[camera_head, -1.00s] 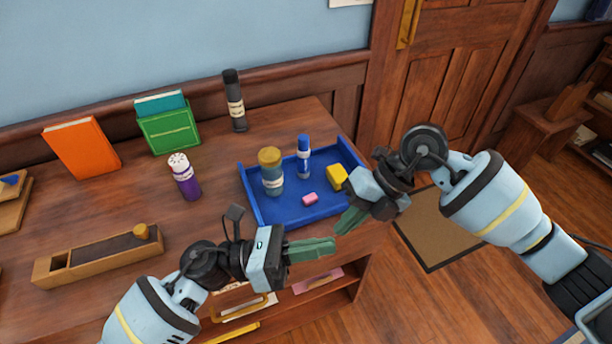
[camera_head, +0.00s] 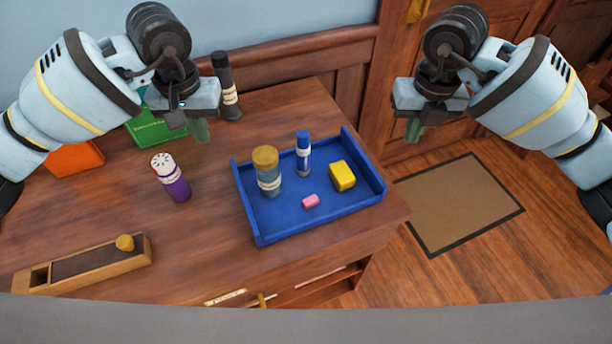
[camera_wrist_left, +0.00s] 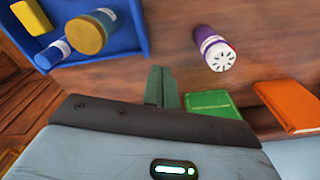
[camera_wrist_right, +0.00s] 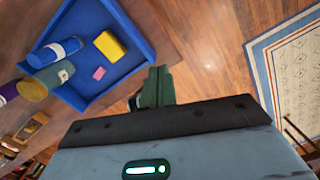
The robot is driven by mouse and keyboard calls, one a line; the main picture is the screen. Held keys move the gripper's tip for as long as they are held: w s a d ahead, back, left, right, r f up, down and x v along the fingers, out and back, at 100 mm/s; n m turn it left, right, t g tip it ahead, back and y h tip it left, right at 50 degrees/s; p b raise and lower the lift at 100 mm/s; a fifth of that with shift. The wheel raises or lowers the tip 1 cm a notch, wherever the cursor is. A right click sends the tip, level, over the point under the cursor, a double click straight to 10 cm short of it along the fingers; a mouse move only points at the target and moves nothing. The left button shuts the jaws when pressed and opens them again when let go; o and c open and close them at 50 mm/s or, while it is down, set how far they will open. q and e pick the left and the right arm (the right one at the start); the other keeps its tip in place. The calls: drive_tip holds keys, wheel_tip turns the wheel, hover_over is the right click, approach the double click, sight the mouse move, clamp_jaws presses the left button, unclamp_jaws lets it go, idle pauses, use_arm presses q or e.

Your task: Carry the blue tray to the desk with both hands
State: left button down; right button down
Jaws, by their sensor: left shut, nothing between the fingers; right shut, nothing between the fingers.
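The blue tray (camera_head: 308,212) sits on the wooden desk-like top near its right end. In it stand a jar with a tan lid (camera_head: 267,172) and a blue-capped tube (camera_head: 303,154); a yellow block (camera_head: 342,176) and a pink eraser (camera_head: 311,201) lie beside them. My left gripper (camera_head: 200,131) is shut and empty, raised above and left of the tray; its green fingers show in the left wrist view (camera_wrist_left: 161,87). My right gripper (camera_head: 413,131) is shut and empty, raised to the right of the tray, over the floor side; its fingers show in the right wrist view (camera_wrist_right: 155,87).
A purple shaker (camera_head: 171,178), a wooden box with a knob (camera_head: 85,265), a green book (camera_head: 160,131), an orange book (camera_head: 75,159) and a dark bottle (camera_head: 227,88) stand on the top left of the tray. A brown mat (camera_head: 460,204) lies on the floor to the right.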

use_arm(q)
drive_tip(key=shift+s, duration=0.1)
use_arm(e)
drive_tip(key=shift+s, duration=0.1)
